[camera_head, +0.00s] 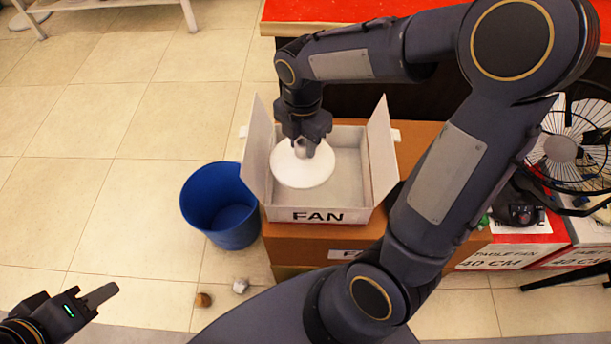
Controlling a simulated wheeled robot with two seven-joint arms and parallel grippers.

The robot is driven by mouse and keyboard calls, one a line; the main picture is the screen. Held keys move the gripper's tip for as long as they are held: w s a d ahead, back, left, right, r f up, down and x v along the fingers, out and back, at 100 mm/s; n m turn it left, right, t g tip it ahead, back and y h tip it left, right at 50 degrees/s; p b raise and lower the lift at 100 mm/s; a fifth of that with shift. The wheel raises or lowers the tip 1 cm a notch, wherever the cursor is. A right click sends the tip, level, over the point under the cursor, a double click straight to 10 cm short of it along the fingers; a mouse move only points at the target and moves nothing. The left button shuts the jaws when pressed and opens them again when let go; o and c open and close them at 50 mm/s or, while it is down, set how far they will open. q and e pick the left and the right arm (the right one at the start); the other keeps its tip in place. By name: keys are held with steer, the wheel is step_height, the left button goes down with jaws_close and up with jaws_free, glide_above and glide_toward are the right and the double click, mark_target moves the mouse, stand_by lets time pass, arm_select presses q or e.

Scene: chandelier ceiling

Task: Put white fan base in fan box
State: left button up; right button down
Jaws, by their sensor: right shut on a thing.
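The white fan base (303,174) is a round white disc with a short stem on top. My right gripper (304,150) points down and is shut on the stem, with the disc inside or just over the left part of the open fan box (318,215). I cannot tell whether the disc touches the box floor. The fan box is white, marked FAN on its front, with its side flaps standing up. My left gripper (101,296) is at the lower left, away from the box; only part of it shows.
The fan box stands on a brown carton (290,240). A blue bin (222,205) stands left of it, with small round objects on the floor below. A black wire fan (570,150) and red-and-white fan cartons (515,257) are at right. A red-topped counter (330,10) is behind.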

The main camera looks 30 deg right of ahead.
step_height(320, 180, down, 13)
steer(key=b, duration=0.3)
steer(key=shift+r+b, duration=0.1)
steer(key=shift+b, duration=0.2)
steer(key=c, duration=1)
jaws_free()
steer(key=shift+c, duration=0.2)
